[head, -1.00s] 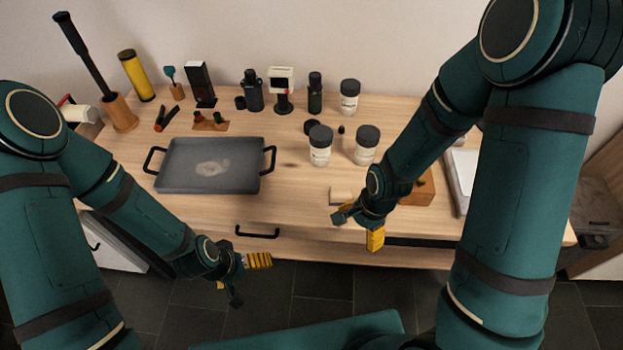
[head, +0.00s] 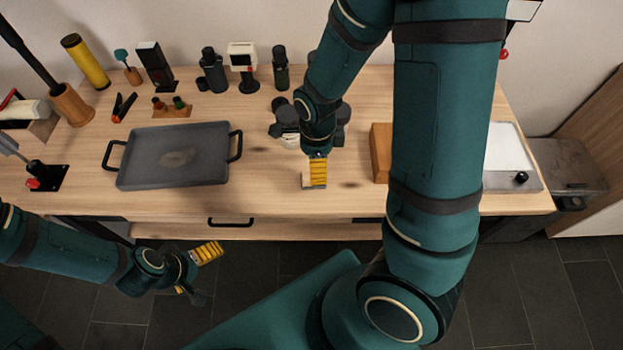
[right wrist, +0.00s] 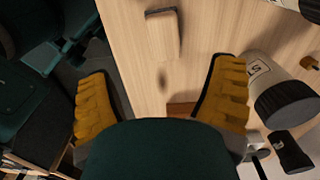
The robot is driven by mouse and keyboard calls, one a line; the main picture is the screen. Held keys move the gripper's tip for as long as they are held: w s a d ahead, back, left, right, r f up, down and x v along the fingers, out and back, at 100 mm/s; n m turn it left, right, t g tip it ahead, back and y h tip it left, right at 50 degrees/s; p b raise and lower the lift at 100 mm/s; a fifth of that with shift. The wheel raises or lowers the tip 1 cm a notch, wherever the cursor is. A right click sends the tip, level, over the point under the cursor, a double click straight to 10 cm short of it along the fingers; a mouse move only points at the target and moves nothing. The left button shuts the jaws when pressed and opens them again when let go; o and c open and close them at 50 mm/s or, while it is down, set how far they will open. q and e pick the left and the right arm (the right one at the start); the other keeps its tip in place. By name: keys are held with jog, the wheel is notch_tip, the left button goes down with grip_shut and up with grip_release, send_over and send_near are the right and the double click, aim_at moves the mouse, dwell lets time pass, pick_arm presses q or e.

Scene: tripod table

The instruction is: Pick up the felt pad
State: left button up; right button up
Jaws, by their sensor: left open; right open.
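The thing I take for the felt pad is a small pale block (head: 306,183) on the table near its front edge, partly hidden by my right gripper in the head view. In the right wrist view the block (right wrist: 164,35) lies on the wood with a dark grey end, beyond the fingers and apart from them. My right gripper (right wrist: 163,85) is open and empty, with its yellow fingers spread; it also shows in the head view (head: 318,172). My left gripper (head: 205,270) is open and empty, low in front of the table, over the floor.
A grey tray (head: 135,180) lies left of the pad. A brown wooden block (head: 380,152) stands to the right, partly behind my arm. Jars (right wrist: 285,100) stand close to the right finger in the wrist view. Bare wood lies between tray and pad.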

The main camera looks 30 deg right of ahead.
notch_tip(320, 180, down, 4)
jog(key=shift+r+b, duration=0.25)
jog(key=shift+b, duration=0.15)
jog(key=shift+w+a+f+b, duration=0.15)
jog(key=shift+f+b, duration=0.1)
jog(key=shift+f, duration=0.65)
jog(key=shift+w+d+f+b, duration=0.1)
jog(key=shift+f+b, duration=0.2)
jog(key=shift+f, duration=0.6)
jog(key=shift+w+a+f+b, duration=0.15)
jog(key=shift+f+b, duration=0.1)
jog(key=shift+f, duration=0.65)
jog(key=c, duration=1.3)
